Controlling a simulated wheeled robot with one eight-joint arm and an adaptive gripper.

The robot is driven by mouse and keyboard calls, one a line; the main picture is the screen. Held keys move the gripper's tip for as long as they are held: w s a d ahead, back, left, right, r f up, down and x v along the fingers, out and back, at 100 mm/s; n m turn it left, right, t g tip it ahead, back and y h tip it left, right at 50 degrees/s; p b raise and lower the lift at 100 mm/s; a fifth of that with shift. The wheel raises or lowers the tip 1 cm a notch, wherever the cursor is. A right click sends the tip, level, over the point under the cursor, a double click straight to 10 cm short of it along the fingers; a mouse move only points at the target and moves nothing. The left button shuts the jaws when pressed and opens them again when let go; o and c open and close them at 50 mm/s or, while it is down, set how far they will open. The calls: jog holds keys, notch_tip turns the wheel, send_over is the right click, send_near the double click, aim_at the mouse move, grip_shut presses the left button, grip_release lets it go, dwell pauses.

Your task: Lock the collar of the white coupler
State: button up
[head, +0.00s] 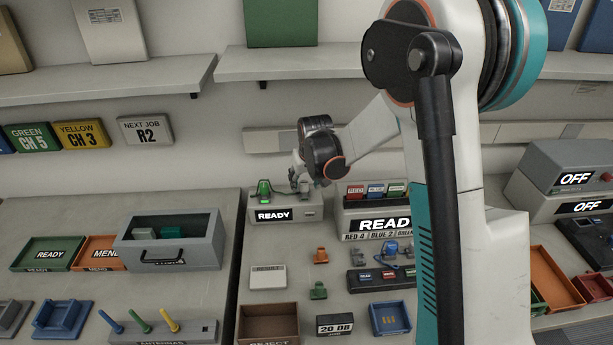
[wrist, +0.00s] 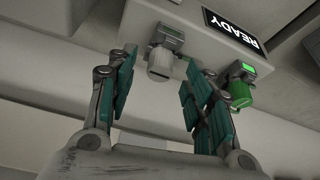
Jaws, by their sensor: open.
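The white coupler (wrist: 162,62) is a pale grey-white, cylindrical part on the face of a grey box, seen in the wrist view. My gripper (wrist: 160,72) is open, with one teal-padded finger on each side of the coupler. How the collar is turned cannot be made out.
A green part (wrist: 240,92) sits on the same box beside my right finger; it also shows in the head view (head: 264,190). A larger READY unit (head: 385,224) with small coloured blocks stands close on the right. Small orange and green parts lie in front.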

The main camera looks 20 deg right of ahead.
jog(key=shift+x, duration=0.85)
